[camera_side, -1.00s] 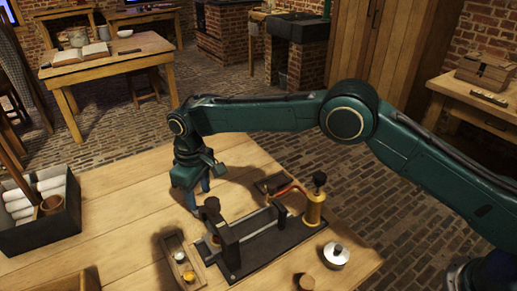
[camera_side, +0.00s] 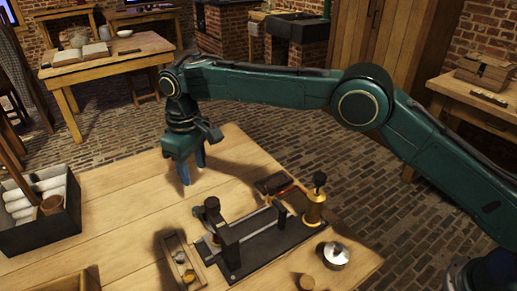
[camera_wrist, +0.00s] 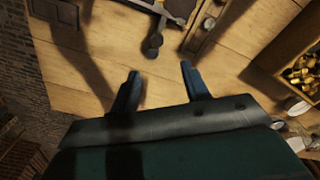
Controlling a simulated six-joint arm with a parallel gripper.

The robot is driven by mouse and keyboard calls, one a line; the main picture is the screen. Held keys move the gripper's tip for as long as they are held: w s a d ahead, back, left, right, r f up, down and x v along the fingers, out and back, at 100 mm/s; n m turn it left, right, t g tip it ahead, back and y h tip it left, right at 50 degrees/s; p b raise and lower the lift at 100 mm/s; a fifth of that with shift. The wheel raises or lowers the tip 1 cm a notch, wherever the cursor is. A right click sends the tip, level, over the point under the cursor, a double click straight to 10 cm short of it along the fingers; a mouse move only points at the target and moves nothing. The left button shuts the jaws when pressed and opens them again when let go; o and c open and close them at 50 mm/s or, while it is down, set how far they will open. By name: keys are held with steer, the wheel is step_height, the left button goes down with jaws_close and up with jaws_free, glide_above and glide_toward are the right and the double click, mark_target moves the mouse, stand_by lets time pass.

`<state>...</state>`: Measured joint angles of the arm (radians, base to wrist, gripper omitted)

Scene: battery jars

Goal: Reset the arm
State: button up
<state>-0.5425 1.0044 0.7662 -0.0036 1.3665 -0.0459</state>
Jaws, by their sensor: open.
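My gripper (camera_side: 192,170) hangs over the wooden table (camera_side: 120,205), pointing down, its blue fingers apart with nothing between them. It is above the far edge area of the table, behind the dark apparatus (camera_side: 265,243). In the wrist view my gripper (camera_wrist: 160,80) also shows two separate fingers with bare table between and beyond them. The apparatus base is partly visible at the top of the wrist view. It carries a brass cylinder (camera_side: 314,208) and a dark upright post (camera_side: 229,243).
A small wooden tray (camera_side: 180,262) with small items lies left of the apparatus. A metal lidded pot (camera_side: 333,256) and a wooden knob (camera_side: 305,283) stand at the front right. A dark box (camera_side: 45,232) with white rolls is at the left. The table's middle left is clear.

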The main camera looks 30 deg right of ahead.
steer(key=shift+r, duration=0.1)
steer(key=s+d+r+m+t, duration=0.1)
steer(key=s+d+r+m, duration=0.1)
steer(key=s+d+r, duration=0.6)
steer(key=s+d+r+m+t, duration=0.1)
steer(key=s+d+r, duration=0.2)
steer(key=d+r, duration=0.85)
steer(key=s+d+r+m+t, duration=0.1)
steer(key=s+d+m+t, duration=0.1)
steer(key=s+d, duration=0.85)
steer(key=s+d+f+m, duration=0.1)
steer(key=s+f, duration=0.2)
steer(key=s, duration=0.4)
steer(key=s+d+f+t, duration=0.1)
steer(key=s+d+f, duration=0.1)
steer(key=s, duration=0.6)
steer(key=shift+s+f+m+t, duration=0.2)
steer(key=shift+f+m+t, duration=0.15)
steer(key=shift+f, duration=0.2)
